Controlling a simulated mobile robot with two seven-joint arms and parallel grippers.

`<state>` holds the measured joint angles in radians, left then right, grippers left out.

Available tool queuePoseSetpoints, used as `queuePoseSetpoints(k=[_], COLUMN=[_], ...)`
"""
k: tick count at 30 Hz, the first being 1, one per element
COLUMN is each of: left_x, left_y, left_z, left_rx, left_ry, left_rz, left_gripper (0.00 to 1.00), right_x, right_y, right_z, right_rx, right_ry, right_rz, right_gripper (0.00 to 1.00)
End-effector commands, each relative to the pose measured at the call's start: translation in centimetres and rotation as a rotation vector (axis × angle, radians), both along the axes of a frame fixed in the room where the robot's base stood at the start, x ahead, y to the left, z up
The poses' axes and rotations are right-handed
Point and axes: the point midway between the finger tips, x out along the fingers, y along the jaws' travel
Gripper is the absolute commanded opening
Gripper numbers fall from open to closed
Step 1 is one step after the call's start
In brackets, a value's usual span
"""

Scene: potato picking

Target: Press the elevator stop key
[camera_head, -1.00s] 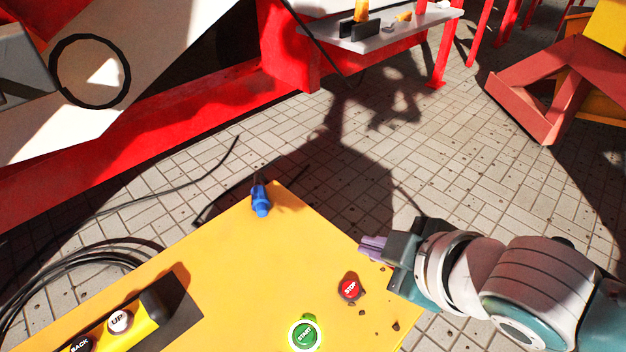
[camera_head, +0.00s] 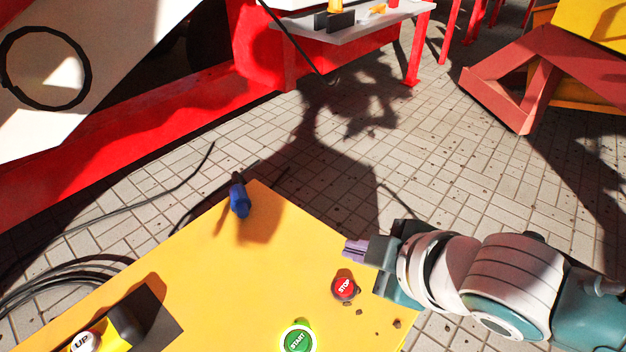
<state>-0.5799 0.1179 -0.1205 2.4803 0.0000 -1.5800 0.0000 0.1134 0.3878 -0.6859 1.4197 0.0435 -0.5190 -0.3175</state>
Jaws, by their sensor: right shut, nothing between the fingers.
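The red STOP button (camera_head: 344,287) sits on the yellow panel (camera_head: 230,275), near its right edge. The green START button (camera_head: 298,340) with a white ring is below and left of it. My right gripper (camera_head: 352,249) comes in from the right. It is shut and empty, with its purple fingertips pointing left, over the panel's right edge and just above the STOP button in the picture. A gap shows between the fingertips and the button. How high the fingertips are above the panel is hard to tell. My left gripper is not in view.
A blue connector (camera_head: 239,198) is at the panel's far corner. A pendant with an UP button (camera_head: 84,342) lies at the lower left, beside coiled black cables (camera_head: 60,285). Red machinery (camera_head: 120,140) stands at the left. Paved floor (camera_head: 470,170) lies beyond the panel.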

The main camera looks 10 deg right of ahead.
Motion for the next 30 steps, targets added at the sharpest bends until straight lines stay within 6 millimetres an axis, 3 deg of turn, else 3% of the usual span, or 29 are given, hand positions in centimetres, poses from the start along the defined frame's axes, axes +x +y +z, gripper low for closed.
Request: queuePoseSetpoints(k=[1, 6, 12, 30], left_x=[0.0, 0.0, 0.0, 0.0], left_y=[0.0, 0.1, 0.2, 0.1], left_z=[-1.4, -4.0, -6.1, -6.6], left_rx=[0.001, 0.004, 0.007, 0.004], left_ry=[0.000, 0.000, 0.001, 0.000], left_rz=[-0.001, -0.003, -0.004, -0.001], left_gripper=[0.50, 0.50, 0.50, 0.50], right_x=[0.0, 0.0, 0.0, 0.0], right_y=[0.0, 0.0, 0.0, 0.0], right_z=[-1.3, -3.8, -6.1, -6.9], right_rx=[0.000, 0.000, -0.001, 0.000], right_ry=[0.000, 0.000, 0.001, 0.000], right_rz=[0.000, 0.000, -0.001, 0.000], right_gripper=[0.00, 0.00, 0.00, 0.00])
